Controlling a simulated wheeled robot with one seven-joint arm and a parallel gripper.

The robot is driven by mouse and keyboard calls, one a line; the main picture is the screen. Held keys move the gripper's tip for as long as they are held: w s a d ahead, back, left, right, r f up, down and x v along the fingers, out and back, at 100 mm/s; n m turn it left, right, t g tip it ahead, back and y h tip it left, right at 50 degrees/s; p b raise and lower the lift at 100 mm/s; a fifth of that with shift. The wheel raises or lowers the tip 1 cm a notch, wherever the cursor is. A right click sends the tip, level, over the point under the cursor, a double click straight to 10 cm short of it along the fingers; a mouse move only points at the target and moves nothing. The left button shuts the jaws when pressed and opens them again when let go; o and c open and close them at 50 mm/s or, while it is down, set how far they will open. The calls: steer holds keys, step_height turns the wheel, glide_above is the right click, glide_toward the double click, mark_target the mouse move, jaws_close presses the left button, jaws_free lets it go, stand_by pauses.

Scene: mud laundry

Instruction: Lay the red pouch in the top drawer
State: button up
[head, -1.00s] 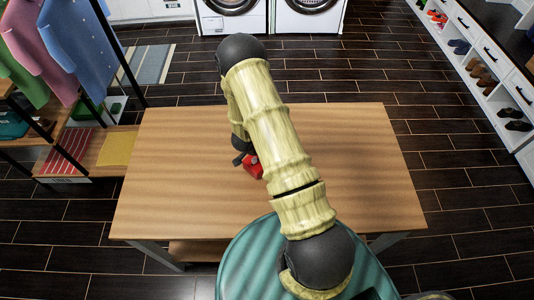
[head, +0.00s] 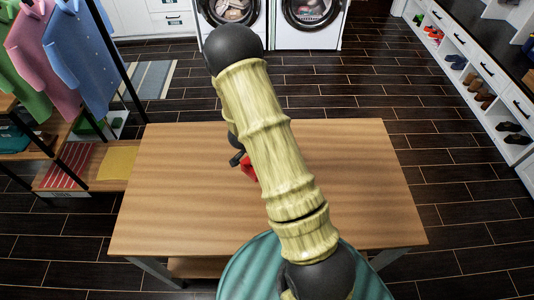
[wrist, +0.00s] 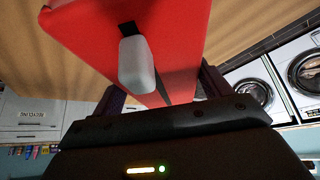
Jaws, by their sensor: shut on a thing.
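The red pouch (head: 249,169) shows as a small patch over the wooden table in the head view, mostly hidden behind my arm. In the wrist view the pouch (wrist: 85,35) is large and close, with a pale grey piece on it. My gripper (head: 238,160) is shut on the pouch, its dark fingers on either side in the wrist view (wrist: 160,92). The head view does not clearly show how high the pouch is above the table. White drawer fronts (head: 173,20) stand at the far wall beside the washers; all visible ones look shut.
The wooden table (head: 170,210) is otherwise bare where visible. A clothes rack with shelves (head: 115,160) stands at left. Front-loading machines (head: 308,20) are at the far wall. A white shoe cabinet with drawers (head: 485,68) runs along the right. Dark floor lies clear between.

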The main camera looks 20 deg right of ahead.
steer(key=shift+n, duration=0.3)
steer(key=shift+w+a+n+t+y, duration=0.1)
steer(key=shift+a+n+t+y, duration=0.3)
steer(key=shift+n+t, duration=0.5)
steer(key=n, duration=0.1)
steer(key=a+n, duration=0.1)
steer(key=n, duration=0.1)
steer(key=shift+w+a+t+y, duration=0.2)
steer(key=shift+t+y, duration=0.1)
steer(key=shift+y, duration=0.1)
steer(key=a+n+y, duration=0.1)
steer(key=a+n, duration=0.1)
steer(key=a+n+t+y, duration=0.1)
steer(key=a+n, duration=0.2)
steer(key=a+n+y, duration=0.1)
steer(key=a+n, duration=0.1)
steer(key=shift+s+a+r+n+y, duration=0.25)
steer(key=shift+a+r+n+y, duration=0.05)
steer(key=shift+n+y, duration=0.1)
steer(key=shift+a, duration=0.25)
steer(key=shift+s, duration=0.1)
